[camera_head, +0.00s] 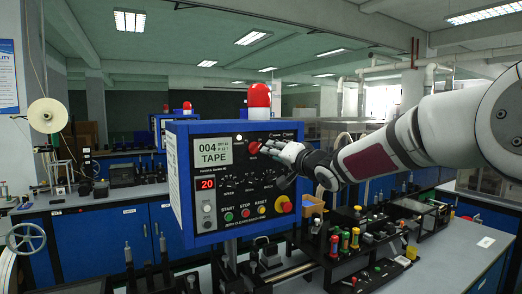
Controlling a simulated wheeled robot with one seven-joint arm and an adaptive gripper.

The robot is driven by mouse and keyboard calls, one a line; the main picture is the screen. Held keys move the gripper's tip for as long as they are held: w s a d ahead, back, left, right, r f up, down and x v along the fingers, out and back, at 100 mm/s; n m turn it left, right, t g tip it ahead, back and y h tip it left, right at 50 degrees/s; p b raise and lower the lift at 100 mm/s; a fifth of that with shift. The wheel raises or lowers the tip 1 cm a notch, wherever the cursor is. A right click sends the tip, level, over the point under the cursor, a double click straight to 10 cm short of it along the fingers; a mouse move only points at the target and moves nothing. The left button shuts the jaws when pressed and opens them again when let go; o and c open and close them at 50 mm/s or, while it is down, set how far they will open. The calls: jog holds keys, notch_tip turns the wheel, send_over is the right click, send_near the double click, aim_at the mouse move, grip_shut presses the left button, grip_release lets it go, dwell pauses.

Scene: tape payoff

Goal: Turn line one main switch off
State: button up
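A blue control box (180,190) with a black front panel stands at centre left, its display (212,152) reading "004" and "TAPE". A red knob (253,147) is at the panel's upper right; its label is too small to read, so I cannot tell for sure that it is the main switch. My gripper (264,148) reaches in from the right, its fingertips at or just beside this red knob. I cannot tell whether they touch it or how far apart they are. A lower red button (283,204) on a yellow base is clear of my gripper.
A red beacon (259,96) tops the box. Below stand coloured fittings (345,240) on the grey bench (440,262). A tape reel (47,115) is at far left.

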aim_at(258, 148)
jog(key=x, duration=0.8)
jog(key=shift+w+a, duration=0.2)
jog(key=shift+a, duration=0.05)
grip_shut()
